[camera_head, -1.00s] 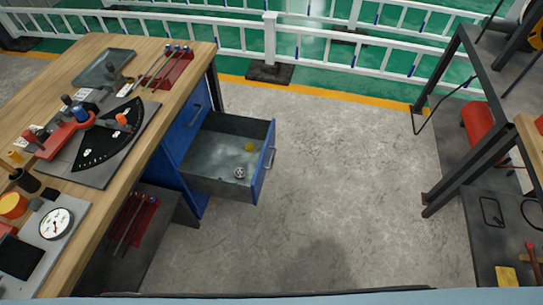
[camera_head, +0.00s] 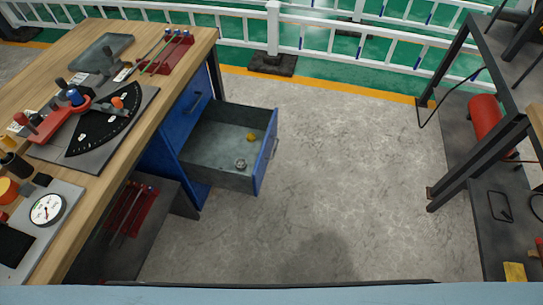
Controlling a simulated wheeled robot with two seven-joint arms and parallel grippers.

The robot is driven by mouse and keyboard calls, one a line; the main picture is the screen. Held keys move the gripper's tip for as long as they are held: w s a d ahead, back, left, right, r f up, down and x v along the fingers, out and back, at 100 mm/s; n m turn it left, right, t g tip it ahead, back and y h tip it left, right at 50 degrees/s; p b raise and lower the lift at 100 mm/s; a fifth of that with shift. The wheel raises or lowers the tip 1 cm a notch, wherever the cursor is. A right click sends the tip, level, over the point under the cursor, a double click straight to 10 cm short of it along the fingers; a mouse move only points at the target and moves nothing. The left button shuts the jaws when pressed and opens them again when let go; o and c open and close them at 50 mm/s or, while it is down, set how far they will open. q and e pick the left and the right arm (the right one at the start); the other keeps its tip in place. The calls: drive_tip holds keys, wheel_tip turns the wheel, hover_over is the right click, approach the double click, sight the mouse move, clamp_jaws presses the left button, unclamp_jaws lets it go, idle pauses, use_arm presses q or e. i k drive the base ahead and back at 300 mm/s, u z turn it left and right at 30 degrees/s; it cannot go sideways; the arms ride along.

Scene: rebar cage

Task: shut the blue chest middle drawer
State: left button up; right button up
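The blue chest (camera_head: 180,128) stands under the wooden workbench at the left. Its middle drawer (camera_head: 225,147) is pulled well out to the right, with a blue front (camera_head: 266,155) and a metal handle on it. Inside the grey drawer lie a small yellow item (camera_head: 251,137) and a small round metal item (camera_head: 240,164). The drawer above it, with its own handle (camera_head: 193,103), looks shut. Neither of my grippers is in view.
The workbench (camera_head: 110,125) carries a dial gauge (camera_head: 47,209), a red tool and other parts. A dark metal rack (camera_head: 455,160) with a red cylinder (camera_head: 486,116) stands at the right. The concrete floor (camera_head: 345,175) between is clear. A white railing runs behind.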

sight(218, 138)
drive_tip(key=z, duration=0.45)
drive_tip(key=i, duration=1.1)
drive_tip(key=u, duration=0.7)
